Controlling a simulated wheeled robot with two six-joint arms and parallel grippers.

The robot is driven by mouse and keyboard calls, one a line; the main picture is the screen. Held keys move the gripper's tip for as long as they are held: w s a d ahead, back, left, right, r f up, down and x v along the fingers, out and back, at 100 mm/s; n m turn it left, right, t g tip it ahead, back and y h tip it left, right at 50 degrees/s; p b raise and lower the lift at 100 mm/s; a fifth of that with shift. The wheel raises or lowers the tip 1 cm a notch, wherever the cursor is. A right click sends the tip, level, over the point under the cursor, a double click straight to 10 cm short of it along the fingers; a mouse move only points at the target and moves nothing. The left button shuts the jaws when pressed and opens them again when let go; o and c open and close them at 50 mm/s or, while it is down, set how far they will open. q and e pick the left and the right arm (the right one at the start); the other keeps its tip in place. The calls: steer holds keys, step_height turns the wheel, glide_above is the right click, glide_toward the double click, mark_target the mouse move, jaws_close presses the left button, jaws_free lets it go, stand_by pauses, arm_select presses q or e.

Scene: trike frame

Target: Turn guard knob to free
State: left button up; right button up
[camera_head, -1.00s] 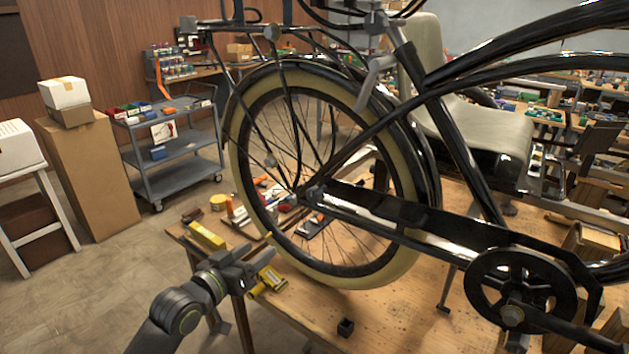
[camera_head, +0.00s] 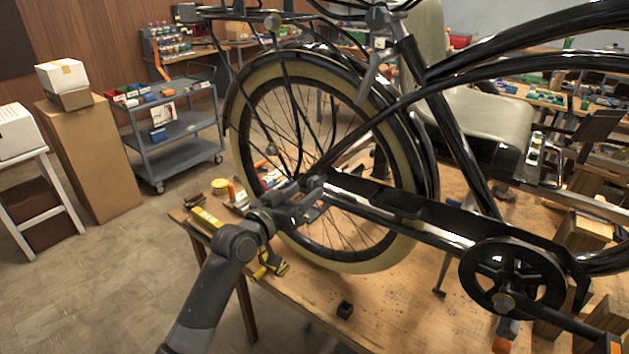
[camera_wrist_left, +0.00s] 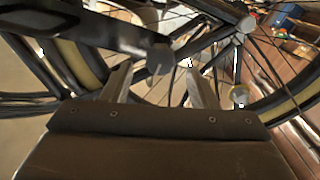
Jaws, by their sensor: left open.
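The bicycle's dark chain guard (camera_head: 400,203) runs from the rear hub to the chainring. In the left wrist view, a grey round knob (camera_wrist_left: 160,59) sits at the end of a dark bar, which I take as the guard knob. My left gripper (camera_head: 316,187) is at the rear hub in the head view and hides much of that spot. In the left wrist view, its two fingers (camera_wrist_left: 158,80) are apart, with the knob just ahead between them. Contact cannot be told. The knob's turn position is not clear. My right gripper is not in view.
The rear wheel (camera_head: 372,262) and its spokes stand close around my left gripper. The wooden table (camera_head: 310,300) is below, with a yellow tool (camera_head: 270,265) and a small black block (camera_head: 344,310). A grey cart (camera_head: 180,157) stands at the back left.

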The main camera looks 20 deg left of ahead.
mark_target(312, 187)
arm_select(q)
steer(key=shift+p+x, duration=0.4)
steer(key=shift+x, duration=2.15)
steer(key=c, duration=1)
steer(key=shift+o, duration=0.2)
steer(key=shift+f+m+b, duration=0.2)
steer(key=shift+m+b, duration=0.2)
steer(key=shift+b, duration=0.3)
steer(key=m+b, duration=1)
steer(key=b, duration=0.1)
steer(key=shift+f, duration=0.1)
steer(key=m+b, duration=0.4)
steer(key=shift+m+b, duration=0.8)
steer(key=shift+m, duration=0.8)
